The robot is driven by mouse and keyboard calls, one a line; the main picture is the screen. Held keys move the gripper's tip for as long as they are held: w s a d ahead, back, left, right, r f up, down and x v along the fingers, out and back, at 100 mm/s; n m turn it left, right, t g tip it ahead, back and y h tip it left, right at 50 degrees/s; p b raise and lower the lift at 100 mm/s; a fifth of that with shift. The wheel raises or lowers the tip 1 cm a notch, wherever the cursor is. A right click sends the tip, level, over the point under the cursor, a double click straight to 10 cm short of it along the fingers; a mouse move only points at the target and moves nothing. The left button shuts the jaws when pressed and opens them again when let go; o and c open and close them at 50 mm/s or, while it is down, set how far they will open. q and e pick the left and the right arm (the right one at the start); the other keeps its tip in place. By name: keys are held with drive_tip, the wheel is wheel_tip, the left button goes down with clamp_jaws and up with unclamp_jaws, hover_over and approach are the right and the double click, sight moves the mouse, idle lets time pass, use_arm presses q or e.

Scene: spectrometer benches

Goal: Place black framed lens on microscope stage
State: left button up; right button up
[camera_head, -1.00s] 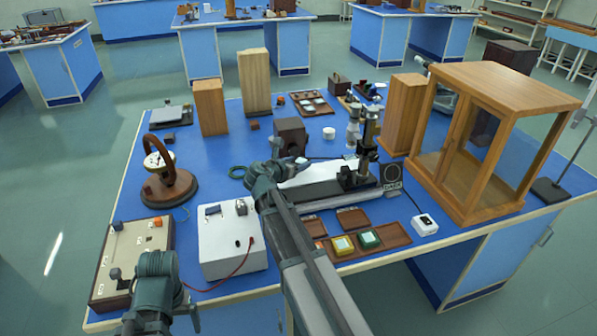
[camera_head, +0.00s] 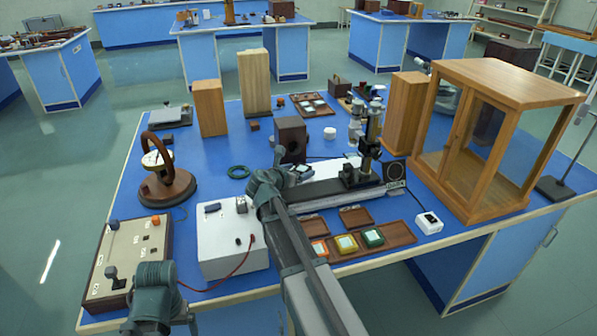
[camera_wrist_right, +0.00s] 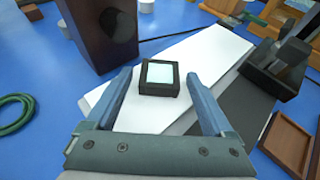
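The black framed lens (camera_wrist_right: 159,77) is a small square dark frame with a pale centre. In the right wrist view it shows over a white plate (camera_wrist_right: 212,55), between the two fingertips of my right gripper (camera_wrist_right: 158,82). The fingers are apart, with gaps on both sides of the lens. In the head view my right gripper (camera_head: 300,170) is over the near-left end of the plate, small and partly hidden by its wrist. A dark upright microscope-like instrument (camera_head: 369,140) stands to the right; its stage is hard to make out. My left gripper is out of view.
A dark block with a round hole (camera_head: 291,137) stands just behind the right gripper. A wooden glass case (camera_head: 510,80) is at right. Wooden trays (camera_head: 401,233), a white power box (camera_head: 222,240) and a green cable ring (camera_head: 238,172) lie nearby.

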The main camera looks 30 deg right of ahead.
drive_tip(key=shift+s+a+r+p, duration=0.2)
drive_tip(key=shift+a+r+p, duration=0.05)
drive_tip(key=shift+r+p, duration=0.1)
drive_tip(key=p+v, duration=0.4)
drive_tip(key=v, duration=0.7)
drive_tip(key=shift+a+r, duration=0.1)
drive_tip(key=shift+a, duration=0.05)
drive_tip(key=b+x, duration=0.4)
drive_tip(key=x, duration=0.8)
drive_tip(key=shift+b, duration=0.3)
drive_tip(key=shift+f, duration=0.35)
drive_tip(key=shift+r, duration=0.3)
drive_tip(key=shift+s, duration=0.1)
